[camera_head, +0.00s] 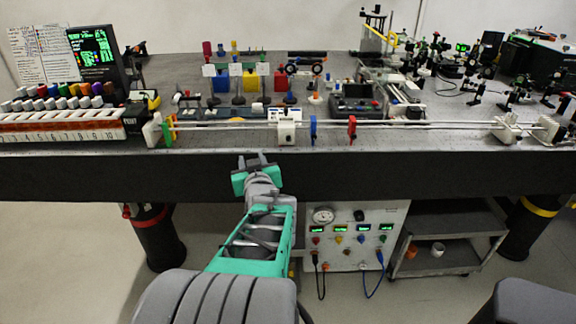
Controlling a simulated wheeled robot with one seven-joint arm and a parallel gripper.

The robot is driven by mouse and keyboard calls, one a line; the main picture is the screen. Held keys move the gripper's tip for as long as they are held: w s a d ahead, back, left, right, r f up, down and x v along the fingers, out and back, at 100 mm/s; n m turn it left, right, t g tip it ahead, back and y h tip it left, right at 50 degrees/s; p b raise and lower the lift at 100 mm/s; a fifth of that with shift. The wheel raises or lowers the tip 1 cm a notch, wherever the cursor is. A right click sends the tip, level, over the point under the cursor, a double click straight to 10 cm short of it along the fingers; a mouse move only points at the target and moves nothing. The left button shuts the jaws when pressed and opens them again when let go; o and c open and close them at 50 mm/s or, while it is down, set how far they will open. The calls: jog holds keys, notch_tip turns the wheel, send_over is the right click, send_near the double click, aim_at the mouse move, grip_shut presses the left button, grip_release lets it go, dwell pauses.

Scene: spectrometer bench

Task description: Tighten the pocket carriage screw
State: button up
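A long pale rail (420,123) runs along the front of the bench. A white carriage (287,133) sits on it near the middle, with a blue piece (313,128) and a red piece (352,129) standing upright to its right. I cannot tell for sure which is the pocket carriage, and its screw is too small to make out. My gripper (254,160) is in front of the bench's front edge, below and left of the white carriage and apart from it. Its two fingers look spread, with nothing seen between them.
A row of numbered slots (62,129) with colored-top items stands at the left. A green plate (166,134) is at the rail's left end. Mounts, a dark control box (356,104) and optics crowd the bench behind the rail. A control panel (352,236) stands under the bench.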

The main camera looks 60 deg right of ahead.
aim_at(289, 140)
jog(key=s+d+m+g+h, duration=0.2)
jog(key=s+d+h, duration=0.1)
jog(key=s+d, duration=0.4)
jog(key=x, duration=0.5)
jog(key=shift+d+r+b, duration=0.15)
jog(key=shift+d+b, duration=0.15)
jog(key=shift+d, duration=0.15)
jog(key=shift+c, duration=0.5)
grip_shut()
jog(key=shift+d, duration=0.1)
